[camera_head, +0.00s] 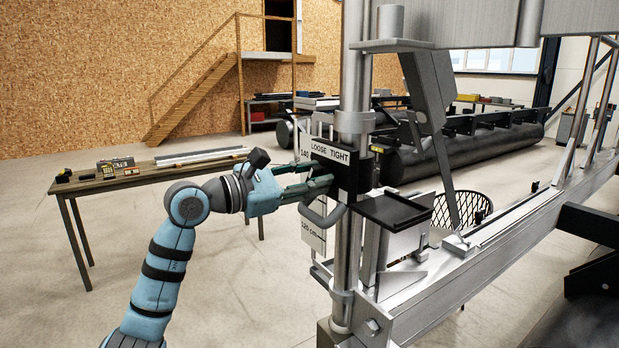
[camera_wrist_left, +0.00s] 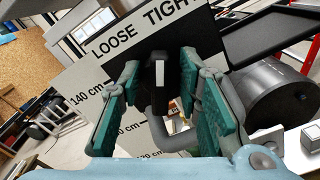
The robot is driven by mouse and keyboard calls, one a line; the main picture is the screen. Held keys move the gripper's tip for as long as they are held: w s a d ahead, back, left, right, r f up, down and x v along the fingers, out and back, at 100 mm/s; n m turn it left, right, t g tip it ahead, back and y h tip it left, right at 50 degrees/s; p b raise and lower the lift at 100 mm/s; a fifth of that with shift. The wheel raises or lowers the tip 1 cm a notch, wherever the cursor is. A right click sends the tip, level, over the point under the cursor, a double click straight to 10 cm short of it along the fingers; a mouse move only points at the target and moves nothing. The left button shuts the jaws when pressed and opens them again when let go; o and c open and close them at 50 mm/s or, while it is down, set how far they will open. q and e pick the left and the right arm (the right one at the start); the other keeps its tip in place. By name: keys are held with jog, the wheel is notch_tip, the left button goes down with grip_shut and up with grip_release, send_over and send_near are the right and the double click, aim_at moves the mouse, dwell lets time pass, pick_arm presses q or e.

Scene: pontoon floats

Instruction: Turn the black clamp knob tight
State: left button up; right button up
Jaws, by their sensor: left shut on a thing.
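The black clamp knob (camera_wrist_left: 158,80) shows in the left wrist view between my finger pads, with a white mark on its face. The mark stands about upright in that view, below the tilted words LOOSE and TIGHT on a white plate (camera_wrist_left: 110,68). My left gripper (camera_head: 322,186) reaches the clamp on the upright post from the left and is shut on the knob. The green fingers lie on both sides of it. In the head view the fingers and the black clamp block hide most of the knob. My right gripper is not in view.
A grey metal post (camera_head: 352,90) carries the LOOSE/TIGHT plate (camera_head: 327,153) and a centimetre scale (camera_head: 313,233). A bent grey handle (camera_head: 318,218) sits just below the gripper. A wooden table (camera_head: 150,179) with tools stands behind my arm. A long metal beam (camera_head: 500,250) runs right.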

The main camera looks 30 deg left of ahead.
pick_arm(q)
jog(key=m, duration=0.5)
jog(key=shift+d+f+m+b, duration=0.1)
jog(key=shift+m+b, duration=0.2)
jog(key=shift+b, duration=0.1)
dwell(0.3)
jog(key=o, duration=1.1)
jog(key=v, duration=0.7)
jog(key=shift+s, duration=0.15)
